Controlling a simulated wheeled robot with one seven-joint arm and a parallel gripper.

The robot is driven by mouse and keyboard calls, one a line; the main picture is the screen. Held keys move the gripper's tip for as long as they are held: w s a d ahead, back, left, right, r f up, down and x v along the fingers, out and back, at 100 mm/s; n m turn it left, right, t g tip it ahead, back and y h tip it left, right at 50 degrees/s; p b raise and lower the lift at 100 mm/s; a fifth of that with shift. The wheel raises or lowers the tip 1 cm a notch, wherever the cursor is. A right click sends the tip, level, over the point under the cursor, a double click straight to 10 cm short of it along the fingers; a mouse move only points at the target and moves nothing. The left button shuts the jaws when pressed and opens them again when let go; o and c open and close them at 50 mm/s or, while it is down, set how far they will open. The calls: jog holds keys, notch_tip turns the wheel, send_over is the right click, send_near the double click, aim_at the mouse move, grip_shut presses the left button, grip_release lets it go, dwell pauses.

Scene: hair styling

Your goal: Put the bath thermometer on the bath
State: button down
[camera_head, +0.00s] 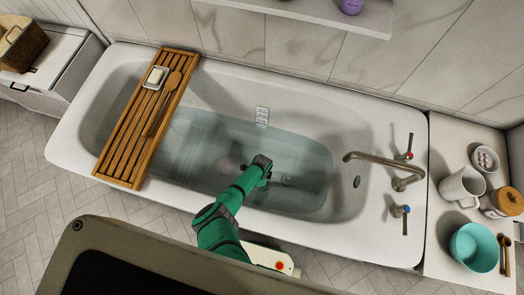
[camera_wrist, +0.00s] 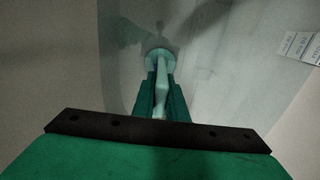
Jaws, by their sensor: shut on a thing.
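The bath (camera_head: 400,120) is a long white tub holding clear water (camera_head: 220,140). My gripper (camera_head: 266,178) hangs over the middle of the tub; I cannot tell whether its tips touch the water. In the wrist view my gripper (camera_wrist: 161,90) is shut on a pale, slim thing with a rounded far end, which I take to be the bath thermometer (camera_wrist: 160,58). Its stem runs back between the green fingers. I cannot make out the thermometer in the head view, where the gripper and arm seem to hide it.
A wooden bath rack (camera_head: 145,125) with a soap dish (camera_head: 155,77) and brush spans the left end. A faucet (camera_head: 375,162) and taps stand at the right. A side counter (camera_head: 450,245) holds a white pitcher (camera_head: 462,186) and teal bowl (camera_head: 474,247). A label (camera_head: 262,115) is on the far wall.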

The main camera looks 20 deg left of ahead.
jog(key=c, duration=1.8)
grip_release()
jog(key=shift+f, duration=0.1)
jog(key=shift+o, duration=0.2)
notch_tip(320, 180, up, 11)
jog(key=shift+w+f, duration=0.1)
jog(key=shift+f, duration=0.1)
jog(key=shift+r, duration=0.85)
